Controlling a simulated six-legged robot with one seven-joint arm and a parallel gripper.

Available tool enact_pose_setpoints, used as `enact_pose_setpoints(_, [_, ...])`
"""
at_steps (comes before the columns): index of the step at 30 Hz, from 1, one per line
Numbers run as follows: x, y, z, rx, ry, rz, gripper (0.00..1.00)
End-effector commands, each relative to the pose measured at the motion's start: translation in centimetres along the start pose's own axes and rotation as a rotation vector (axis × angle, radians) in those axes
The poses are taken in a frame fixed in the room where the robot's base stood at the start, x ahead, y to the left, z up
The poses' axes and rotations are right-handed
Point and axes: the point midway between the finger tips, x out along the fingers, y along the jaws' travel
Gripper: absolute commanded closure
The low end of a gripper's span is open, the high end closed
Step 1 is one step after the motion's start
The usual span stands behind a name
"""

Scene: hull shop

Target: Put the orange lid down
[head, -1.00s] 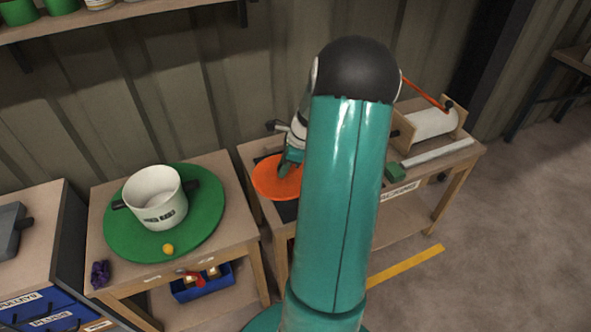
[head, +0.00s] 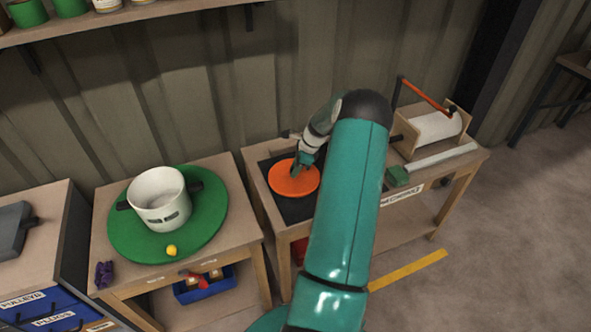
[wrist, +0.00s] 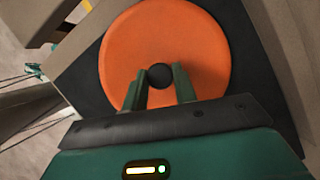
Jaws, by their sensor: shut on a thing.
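The orange lid (head: 290,182) is a flat round disc over a black mat (head: 291,210) on the right-hand bench. My gripper (head: 300,167) is at the lid's middle, seen from behind my teal arm. In the wrist view my gripper (wrist: 160,88) has its two fingers shut on the lid's round black knob (wrist: 160,76). The orange lid (wrist: 190,45) looks level there, with the black mat (wrist: 237,25) around it. I cannot tell whether the lid touches the mat. My arm hides part of the mat's right side.
A white pot (head: 160,200) stands on a green round board (head: 125,238) on the left bench, beside a yellow ball (head: 172,250) and a purple item (head: 104,273).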

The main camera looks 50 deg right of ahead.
Motion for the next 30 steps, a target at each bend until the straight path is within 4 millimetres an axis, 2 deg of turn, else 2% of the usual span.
enact_pose_setpoints(2, [0.7, -0.1, -0.2, 0.0, -0.001, -0.002, 0.95])
enact_pose_setpoints(12, [1.0, -0.1, -0.4, -0.001, 0.0, -0.002, 0.95])
enact_pose_setpoints(13, [1.0, -0.1, -0.4, -0.001, 0.0, -0.002, 0.7])
enact_pose_setpoints(16, [1.0, -0.1, -0.4, -0.001, 0.0, -0.003, 0.51])
enact_pose_setpoints(26, [0.8, -0.1, -0.3, -0.001, 0.0, -0.003, 0.5])
enact_pose_setpoints(30, [-0.6, -0.1, -0.3, -0.001, 0.001, -0.004, 0.5])
